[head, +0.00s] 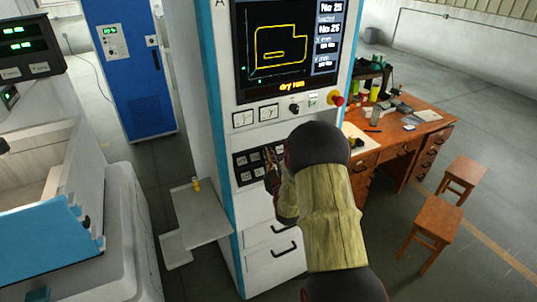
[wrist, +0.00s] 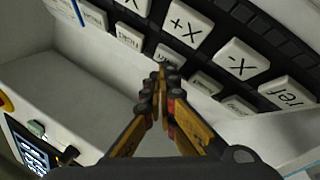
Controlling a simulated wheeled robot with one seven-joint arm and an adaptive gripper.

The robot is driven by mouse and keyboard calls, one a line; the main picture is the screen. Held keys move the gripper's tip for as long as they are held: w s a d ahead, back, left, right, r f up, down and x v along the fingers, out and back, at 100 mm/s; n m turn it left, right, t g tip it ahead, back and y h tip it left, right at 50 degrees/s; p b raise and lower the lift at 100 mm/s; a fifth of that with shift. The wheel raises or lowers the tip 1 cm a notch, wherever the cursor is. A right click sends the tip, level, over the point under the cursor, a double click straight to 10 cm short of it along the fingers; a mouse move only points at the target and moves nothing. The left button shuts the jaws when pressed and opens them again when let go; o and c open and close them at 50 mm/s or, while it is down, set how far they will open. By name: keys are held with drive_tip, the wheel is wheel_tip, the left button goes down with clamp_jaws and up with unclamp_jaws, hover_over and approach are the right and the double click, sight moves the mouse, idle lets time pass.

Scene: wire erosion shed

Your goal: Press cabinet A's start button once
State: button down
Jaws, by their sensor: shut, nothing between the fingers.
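Cabinet A (head: 203,100) stands in the middle of the head view, with the letter A at its top. Its black keypad (head: 236,168) carries several white keys. Contact cannot be told.
A red stop knob (head: 337,99) and black rotary knob (head: 294,108) sit under the lit screen (head: 290,45). A small shelf (head: 198,215) juts out left of the cabinet. A wooden desk (head: 425,130) and stools (head: 433,228) stand to the right.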

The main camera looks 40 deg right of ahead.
drive_tip(key=shift+s+a+r, duration=0.15)
drive_tip(key=shift+s+r, duration=0.3)
drive_tip(key=shift+s, duration=0.2)
drive_tip(key=s+r, duration=0.1)
drive_tip(key=s, duration=0.1)
drive_tip(key=s+a+r, duration=0.1)
drive_tip(key=s+r, duration=0.1)
idle(0.5)
drive_tip(key=shift+f, duration=0.1)
idle(0.7)
